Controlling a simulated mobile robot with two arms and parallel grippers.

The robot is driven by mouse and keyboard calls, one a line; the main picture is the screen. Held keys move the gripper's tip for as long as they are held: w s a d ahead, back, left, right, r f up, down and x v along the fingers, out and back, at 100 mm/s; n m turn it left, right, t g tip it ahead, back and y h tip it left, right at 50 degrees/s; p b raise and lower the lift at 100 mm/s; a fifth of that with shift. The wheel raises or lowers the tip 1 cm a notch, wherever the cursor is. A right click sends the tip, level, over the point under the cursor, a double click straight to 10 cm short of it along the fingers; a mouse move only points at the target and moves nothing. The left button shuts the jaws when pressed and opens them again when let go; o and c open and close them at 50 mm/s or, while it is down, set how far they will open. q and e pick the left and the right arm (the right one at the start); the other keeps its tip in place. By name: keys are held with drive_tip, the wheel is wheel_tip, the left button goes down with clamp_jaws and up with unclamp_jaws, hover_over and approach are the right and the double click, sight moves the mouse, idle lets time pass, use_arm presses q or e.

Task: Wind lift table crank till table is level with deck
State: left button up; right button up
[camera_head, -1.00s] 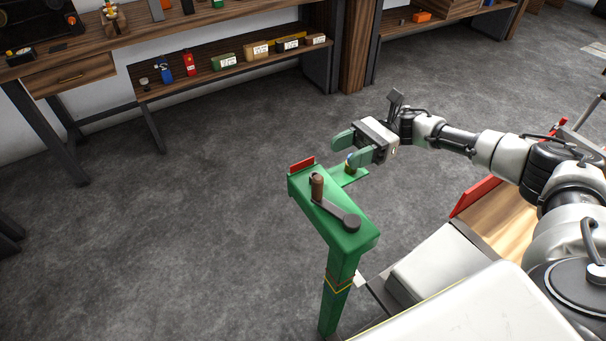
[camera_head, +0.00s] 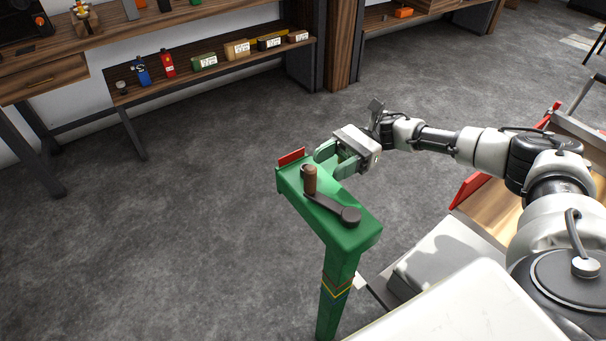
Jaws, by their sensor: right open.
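The crank is a dark arm (camera_head: 330,206) with an upright brown handle (camera_head: 310,180), on top of a green post (camera_head: 338,275). A red plate (camera_head: 291,157) stands at the far edge of the post's top. My right gripper (camera_head: 331,160) is open just behind and right of the handle, its green fingers apart and pointing left. It does not hold the handle. A wooden surface with a red edge (camera_head: 471,189) shows at the right; I cannot tell whether it is the lift table. My left gripper is not in view.
A workbench with a lower shelf (camera_head: 215,75) stands at the back left, with several bottles and boxes on it. Grey floor (camera_head: 170,230) left of the post is clear. A pale surface (camera_head: 455,310) fills the front right.

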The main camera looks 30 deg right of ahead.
sight(305, 177)
drive_tip(key=a, duration=0.2)
drive_tip(key=a+p, duration=0.1)
drive_tip(key=a, duration=0.1)
drive_tip(key=s+a+p, duration=0.1)
drive_tip(key=a, duration=0.1)
drive_tip(key=shift+r, duration=0.15)
drive_tip(key=shift+s+a+p, duration=0.2)
drive_tip(key=shift+a+p, duration=0.1)
drive_tip(key=shift+a, duration=0.35)
clamp_jaws()
